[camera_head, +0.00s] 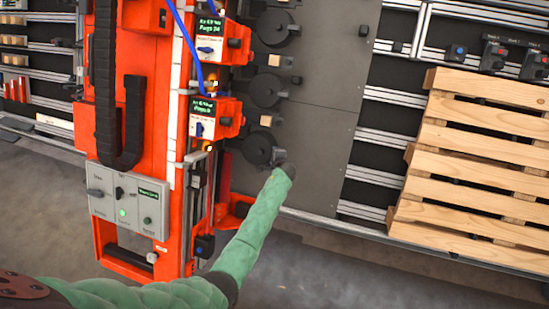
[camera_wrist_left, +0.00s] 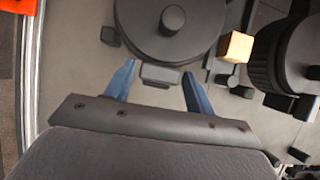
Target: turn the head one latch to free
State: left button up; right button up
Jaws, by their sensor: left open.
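Two orange head units with small green displays stand one above the other on the orange gantry, the upper head (camera_head: 234,40) and the lower head (camera_head: 229,115). Each has a white plate with a blue lever, the upper lever (camera_head: 205,50) lying sideways and the lower lever (camera_head: 198,129) standing upright. The display text is too small to read, so I cannot tell which is head one. My left gripper (camera_head: 281,158) is right of the lower head, by the lowest black disc (camera_head: 260,149). In the left wrist view the open jaws (camera_wrist_left: 158,78) straddle a small grey block (camera_wrist_left: 160,75) below a disc.
A grey control box (camera_head: 128,203) with knobs and a green light sits low on the gantry. A dark panel (camera_head: 325,100) carries several black discs and wooden blocks. Wooden pallets (camera_head: 470,150) stand at right. A blue cable (camera_head: 187,40) hangs beside the heads.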

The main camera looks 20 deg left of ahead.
pick_arm(q)
jog(key=b+v, duration=0.1)
jog(key=v, duration=0.6)
jog(key=shift+s+b, duration=0.3)
jog(key=shift+b, duration=0.1)
pick_arm(e)
jog(key=shift+w+a+r, duration=0.2)
jog(key=shift+a+r, duration=0.05)
jog(key=shift+r, duration=0.4)
jog(key=shift+w+a+r, duration=0.2)
jog(key=shift+w+r, duration=0.05)
jog(key=shift+r, duration=0.4)
jog(key=shift+w+a+r, duration=0.2)
jog(key=shift+a+r, duration=0.05)
jog(key=shift+r, duration=0.4)
pick_arm(q)
jog(key=shift+d+r, duration=0.15)
